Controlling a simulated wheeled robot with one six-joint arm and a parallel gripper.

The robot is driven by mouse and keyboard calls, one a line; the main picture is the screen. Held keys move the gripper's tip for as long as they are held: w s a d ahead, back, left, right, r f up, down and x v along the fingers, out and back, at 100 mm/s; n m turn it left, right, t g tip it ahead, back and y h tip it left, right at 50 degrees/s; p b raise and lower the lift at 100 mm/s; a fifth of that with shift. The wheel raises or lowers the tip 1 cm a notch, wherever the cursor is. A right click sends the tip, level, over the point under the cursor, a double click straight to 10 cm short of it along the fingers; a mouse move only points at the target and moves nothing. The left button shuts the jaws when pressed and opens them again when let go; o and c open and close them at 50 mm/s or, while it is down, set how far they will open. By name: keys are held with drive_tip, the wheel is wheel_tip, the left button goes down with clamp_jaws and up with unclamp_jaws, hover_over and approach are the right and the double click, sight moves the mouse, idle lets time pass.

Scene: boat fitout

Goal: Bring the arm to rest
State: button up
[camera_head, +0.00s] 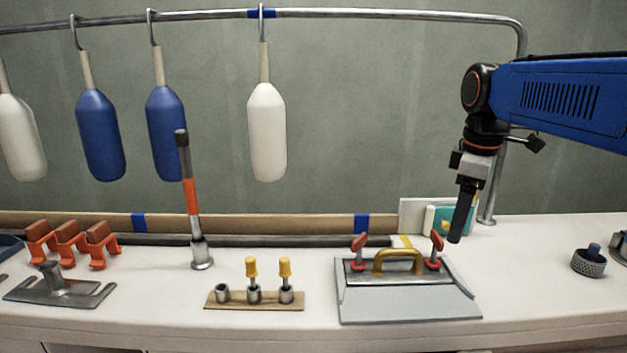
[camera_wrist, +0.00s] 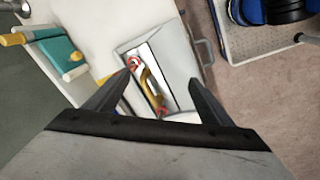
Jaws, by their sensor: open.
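My gripper (camera_head: 462,212) hangs from my blue arm at the right, pointing down above the bench, just behind and right of a grey plate with a brass handle. In the wrist view its two fingers (camera_wrist: 160,92) are spread apart with nothing held between them. The grey plate (camera_head: 410,306) lies on the bench with its brass handle (camera_head: 398,257) and two red-topped knobs standing up. In the wrist view the brass handle (camera_wrist: 150,88) shows beyond and between the fingertips. The fingers appear clear of the plate and handle.
A metal rail (camera_head: 380,14) with hanging white and blue fenders spans the back. A teal and white item (camera_head: 452,219) stands close behind my gripper. A round knurled part (camera_head: 589,262) is at right. An orange-and-black upright tool (camera_head: 190,196) stands left of centre. Bare bench (camera_head: 525,270) lies right of the plate.

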drive_tip(key=s+a+f+m+t, duration=0.1)
drive_tip(key=s+f+m+t, duration=0.2)
drive_tip(key=s+f+m, duration=0.8)
drive_tip(key=s+f, duration=0.8)
drive_tip(key=shift+a+f, duration=0.2)
drive_tip(key=shift+c, duration=0.3)
